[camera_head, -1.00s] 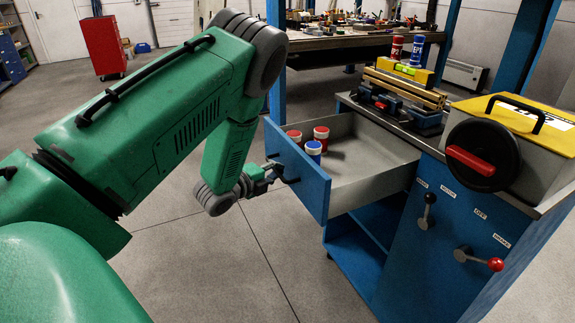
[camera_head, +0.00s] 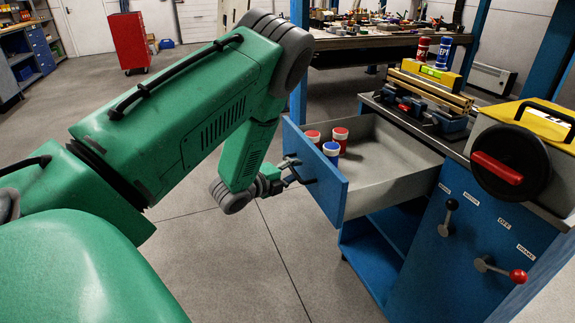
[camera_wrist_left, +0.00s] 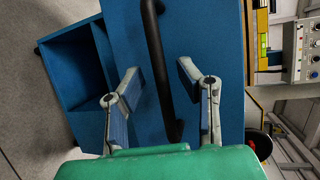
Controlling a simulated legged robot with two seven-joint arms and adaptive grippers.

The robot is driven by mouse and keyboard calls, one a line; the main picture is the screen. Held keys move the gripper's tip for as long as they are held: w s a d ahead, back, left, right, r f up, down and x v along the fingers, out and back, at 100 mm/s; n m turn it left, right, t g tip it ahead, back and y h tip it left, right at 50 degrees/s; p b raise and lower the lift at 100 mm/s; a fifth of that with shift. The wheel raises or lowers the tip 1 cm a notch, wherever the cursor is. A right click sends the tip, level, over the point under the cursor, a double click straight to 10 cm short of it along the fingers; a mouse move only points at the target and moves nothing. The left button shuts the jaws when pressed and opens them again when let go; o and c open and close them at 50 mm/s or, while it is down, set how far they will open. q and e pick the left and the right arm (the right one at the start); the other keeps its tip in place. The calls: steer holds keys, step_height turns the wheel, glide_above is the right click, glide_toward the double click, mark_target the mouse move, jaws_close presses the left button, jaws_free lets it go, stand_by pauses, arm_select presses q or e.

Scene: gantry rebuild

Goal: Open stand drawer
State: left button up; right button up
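The stand drawer (camera_head: 395,175) is pulled well out of the blue stand (camera_head: 465,245), with its grey tray exposed. Its blue front panel (camera_head: 325,185) faces my left arm. My left gripper (camera_head: 296,172) is open in front of that panel, by the dark handle (camera_head: 306,181). In the left wrist view the black bar handle (camera_wrist_left: 160,65) runs between the two spread fingers of my left gripper (camera_wrist_left: 159,76), with gaps on both sides. Two red cans (camera_head: 340,138) and a blue can (camera_head: 331,152) stand in the drawer. My right gripper is not in view.
A vise-like fixture with a yellow level (camera_head: 432,72) and a yellow-topped box (camera_head: 545,118) sit on the stand top. Levers (camera_head: 448,215) are on the stand's front. A blue gantry post (camera_head: 298,95) stands behind the drawer. The floor below my left gripper is clear.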

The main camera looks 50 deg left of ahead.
arm_select(q)
steer(key=s+r, duration=0.2)
steer(key=s, duration=0.9)
steer(key=shift+s, duration=0.25)
